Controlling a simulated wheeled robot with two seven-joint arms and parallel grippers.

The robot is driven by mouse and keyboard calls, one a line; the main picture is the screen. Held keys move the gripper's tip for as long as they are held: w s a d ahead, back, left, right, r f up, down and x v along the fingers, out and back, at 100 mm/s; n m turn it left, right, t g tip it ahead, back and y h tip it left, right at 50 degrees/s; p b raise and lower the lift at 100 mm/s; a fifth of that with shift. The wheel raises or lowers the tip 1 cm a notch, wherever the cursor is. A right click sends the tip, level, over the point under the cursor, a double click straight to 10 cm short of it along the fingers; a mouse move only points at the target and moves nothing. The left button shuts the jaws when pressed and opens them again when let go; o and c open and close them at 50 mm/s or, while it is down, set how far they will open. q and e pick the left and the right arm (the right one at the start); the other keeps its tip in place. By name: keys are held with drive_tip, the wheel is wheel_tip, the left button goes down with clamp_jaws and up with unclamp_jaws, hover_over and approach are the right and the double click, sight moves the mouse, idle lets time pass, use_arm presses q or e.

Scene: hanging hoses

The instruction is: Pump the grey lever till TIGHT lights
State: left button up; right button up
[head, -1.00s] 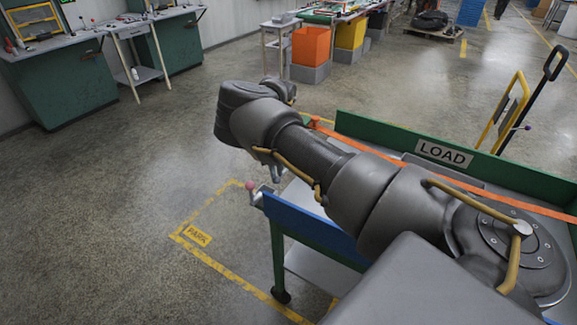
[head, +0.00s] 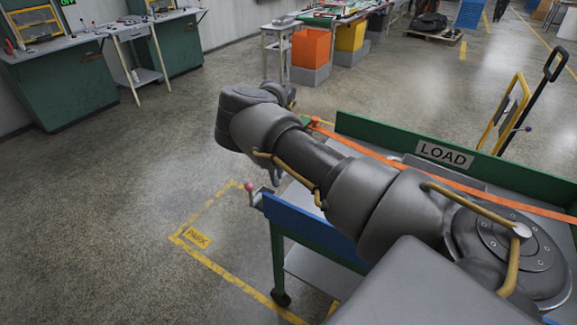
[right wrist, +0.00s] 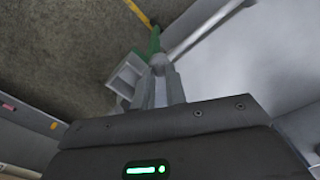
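My right arm reaches across the cart in the head view. Its gripper (head: 276,175) is at the cart's near left corner, mostly hidden behind the arm. In the right wrist view its fingers (right wrist: 159,75) come close together at the lower end of a grey bar, which looks like the grey lever (right wrist: 205,30). They appear shut on it, though the contact is small and dim. An orange strap (head: 400,165) runs across the cart. I cannot make out a TIGHT light in either view. My left gripper is not in view.
The cart has a green far wall (head: 370,130) with a LOAD sign (head: 444,154), and a blue near edge (head: 310,222). A pink knob (head: 250,187) sticks out at its left corner. Open floor with a yellow PARK marking (head: 196,237) lies to the left.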

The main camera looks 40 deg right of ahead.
drive_tip(key=shift+d+r+p, duration=0.15)
drive_tip(key=shift+r+p, duration=1)
drive_tip(key=shift+r, duration=1.05)
drive_tip(key=r, duration=0.1)
drive_tip(key=d+r+p, duration=0.1)
drive_tip(key=d+r, duration=0.1)
drive_tip(key=r, duration=0.1)
drive_tip(key=shift+w, duration=0.35)
drive_tip(key=shift+f, duration=0.15)
drive_tip(key=shift+s+a+f+b, duration=0.1)
drive_tip(key=shift+a+f+b, duration=0.15)
drive_tip(key=shift+f, duration=0.45)
drive_tip(key=shift+s+a+f+b, duration=0.1)
drive_tip(key=shift+a+f+b, duration=0.2)
drive_tip(key=shift+f, duration=0.35)
drive_tip(key=shift+s+a+f+b, duration=0.1)
drive_tip(key=shift+a+f+b, duration=0.15)
drive_tip(key=shift+f, duration=0.55)
